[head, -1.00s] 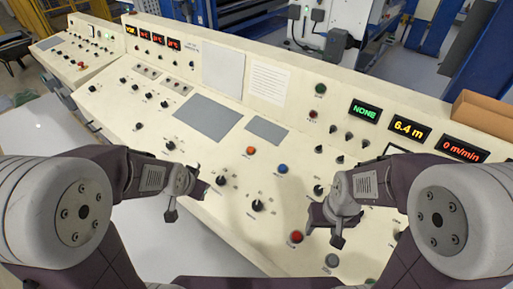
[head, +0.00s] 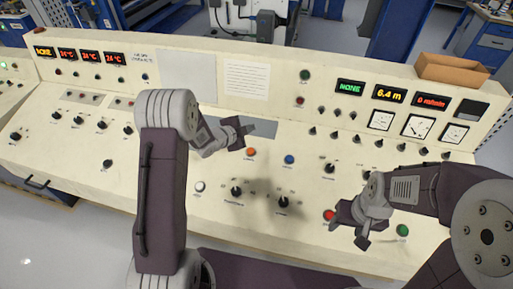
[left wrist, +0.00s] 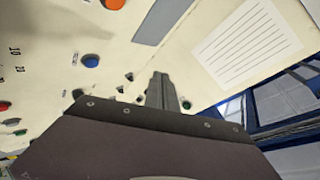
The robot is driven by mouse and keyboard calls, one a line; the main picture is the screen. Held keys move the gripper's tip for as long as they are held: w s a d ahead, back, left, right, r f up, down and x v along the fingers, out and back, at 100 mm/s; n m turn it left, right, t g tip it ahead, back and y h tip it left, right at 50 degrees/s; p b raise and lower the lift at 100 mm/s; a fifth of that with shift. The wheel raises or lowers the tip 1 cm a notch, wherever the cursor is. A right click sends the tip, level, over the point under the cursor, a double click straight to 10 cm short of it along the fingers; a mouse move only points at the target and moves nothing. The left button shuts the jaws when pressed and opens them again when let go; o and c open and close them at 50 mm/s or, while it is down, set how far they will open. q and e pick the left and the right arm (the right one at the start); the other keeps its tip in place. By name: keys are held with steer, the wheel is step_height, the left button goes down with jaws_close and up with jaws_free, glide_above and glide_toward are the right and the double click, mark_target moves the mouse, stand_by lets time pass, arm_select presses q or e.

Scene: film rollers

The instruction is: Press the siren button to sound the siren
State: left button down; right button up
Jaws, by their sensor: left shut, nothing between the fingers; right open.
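A cream control panel (head: 60,138) carries several coloured buttons; their labels are too small to read, so I cannot tell which is the siren button. An orange button (head: 251,152) and a blue button (head: 289,159) sit mid-panel. A white button (head: 200,187), a red button (head: 328,215) and a green button (head: 402,230) sit nearer the front. My left gripper (head: 243,134) is shut and empty, just up-left of the orange button in the picture; contact cannot be told. The left wrist view also shows the orange button (left wrist: 115,4) and blue button (left wrist: 91,61). My right gripper (head: 350,230) is open and empty, close by the red button.
Black knobs (head: 236,191) stand out between the buttons. White paper sheets (head: 246,79) lie at the back. A cardboard box (head: 452,70) rests on the panel's back right.

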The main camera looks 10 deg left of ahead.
mark_target(250, 151)
arm_select(q)
steer(key=shift+n+g, duration=0.4)
steer(key=f+b, duration=0.1)
steer(key=f, duration=0.3)
steer(key=f+b, duration=0.2)
steer(key=f, duration=0.1)
steer(key=a+f+b, duration=0.1)
steer(key=f+b, duration=0.1)
steer(key=f, duration=0.2)
steer(key=shift+w+f, duration=0.3)
steer(key=shift+w, duration=0.1)
steer(key=shift+w+f+b, duration=0.15)
steer(key=shift+f+b, duration=0.25)
steer(key=shift+b, duration=0.15)
stand_by(1.0)
steer(key=shift+w+f+b, duration=0.1)
steer(key=shift+f+b, duration=0.25)
steer(key=shift+b, duration=0.05)
